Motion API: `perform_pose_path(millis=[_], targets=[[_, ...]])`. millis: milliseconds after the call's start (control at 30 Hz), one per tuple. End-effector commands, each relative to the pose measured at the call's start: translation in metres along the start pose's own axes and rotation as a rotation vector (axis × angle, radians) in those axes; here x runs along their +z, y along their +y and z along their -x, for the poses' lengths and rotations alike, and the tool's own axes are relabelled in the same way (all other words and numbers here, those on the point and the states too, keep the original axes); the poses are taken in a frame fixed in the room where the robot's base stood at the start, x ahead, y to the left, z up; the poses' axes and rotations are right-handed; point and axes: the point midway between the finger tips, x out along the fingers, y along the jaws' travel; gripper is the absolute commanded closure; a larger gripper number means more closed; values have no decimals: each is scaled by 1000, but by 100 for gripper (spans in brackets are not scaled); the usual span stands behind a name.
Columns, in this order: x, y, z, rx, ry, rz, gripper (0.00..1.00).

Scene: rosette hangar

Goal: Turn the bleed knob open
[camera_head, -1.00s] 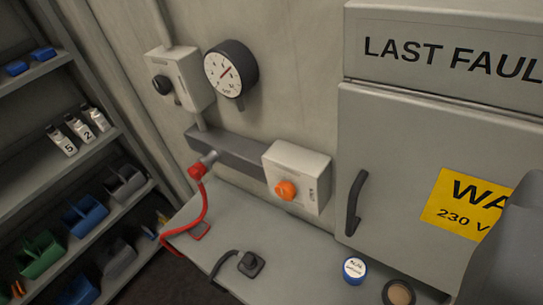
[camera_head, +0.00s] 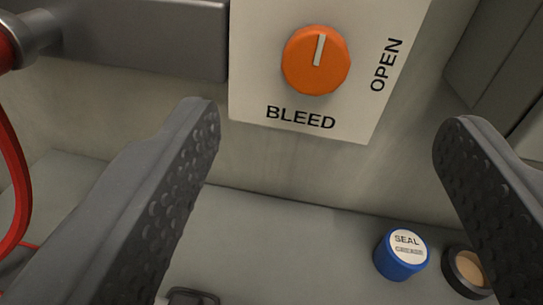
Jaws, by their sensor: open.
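The orange bleed knob (camera_head: 315,60) sits on a white box (camera_head: 250,95) marked BLEED below it and OPEN at its right. The white line on the knob points up, about square to the side where OPEN is written. My gripper (camera_head: 325,125) is open. Its two dark, studded fingers stand wide apart at left and right, with the knob seen above and between their tips. Neither finger touches the knob.
A grey bar (camera_head: 145,38) runs along the wall left of the box. A red hose (camera_head: 14,165) hangs at the far left. A blue seal grease tin (camera_head: 402,262) and a dark round container (camera_head: 466,272) stand on the bench below right. A cabinet edge is at upper right.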

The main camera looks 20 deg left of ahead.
Motion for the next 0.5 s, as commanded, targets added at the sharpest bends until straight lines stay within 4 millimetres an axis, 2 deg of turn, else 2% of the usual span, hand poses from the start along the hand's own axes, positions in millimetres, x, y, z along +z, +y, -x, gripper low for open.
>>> perform_pose_path(millis=[33, 100, 267, 500], targets=[[11, -5, 5, 6, 5, 25, 34], [16, -6, 10, 21, 20, 49, 34], [22, -7, 11, 35, 31, 74, 34], [20, -5, -14, 38, 33, 73, 34]])
